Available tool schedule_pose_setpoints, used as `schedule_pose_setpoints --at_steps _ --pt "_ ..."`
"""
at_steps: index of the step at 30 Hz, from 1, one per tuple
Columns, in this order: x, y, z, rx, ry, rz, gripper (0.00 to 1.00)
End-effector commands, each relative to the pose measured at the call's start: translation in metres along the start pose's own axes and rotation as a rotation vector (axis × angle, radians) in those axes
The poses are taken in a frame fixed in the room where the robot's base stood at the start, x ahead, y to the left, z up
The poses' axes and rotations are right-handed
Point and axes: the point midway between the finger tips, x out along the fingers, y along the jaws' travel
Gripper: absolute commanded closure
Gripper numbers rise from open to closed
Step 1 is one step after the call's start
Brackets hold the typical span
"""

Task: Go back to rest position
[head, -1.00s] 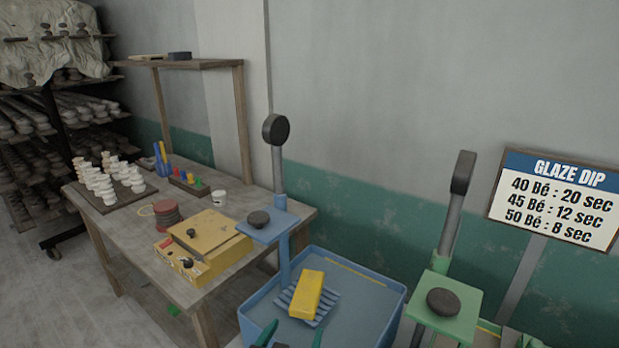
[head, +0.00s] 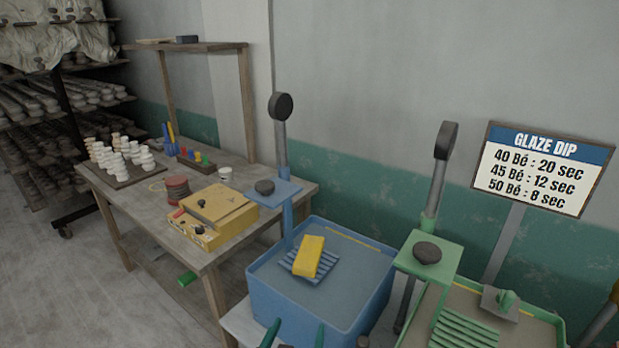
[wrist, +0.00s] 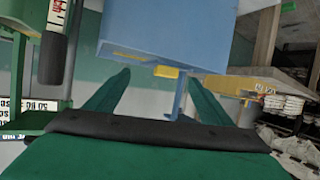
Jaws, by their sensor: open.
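My gripper (head: 296,334) is at the bottom edge of the head view, in front of the blue tub (head: 300,300). Only the tips of its two dark green fingers show there. In the wrist view, my gripper (wrist: 156,78) has its fingers spread wide with nothing between them. That view is upside down, with a blue tub (wrist: 165,30) beyond the fingers. No held object shows in either view.
A yellow block (head: 308,257) lies on a slatted rack over the blue tub. A green stand (head: 428,265) and green tub are at right. A wooden table (head: 150,220) with white cups and a yellow box (head: 213,215) is at left. Floor is open at lower left.

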Motion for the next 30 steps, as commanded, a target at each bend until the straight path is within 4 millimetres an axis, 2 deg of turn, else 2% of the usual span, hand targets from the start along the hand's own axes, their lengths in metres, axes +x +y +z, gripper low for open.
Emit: schedule_pose_setpoints --at_steps 8,14,21,30 --pt "-0.012 0.010 0.050 -0.054 0.007 -0.044 0.25" --pt "-0.037 0.019 0.100 -0.095 0.023 -0.101 0.25" --pt "-0.080 0.032 0.152 -0.114 0.043 -0.160 0.25" --pt "-0.152 0.050 0.198 -0.099 0.075 -0.208 0.25"
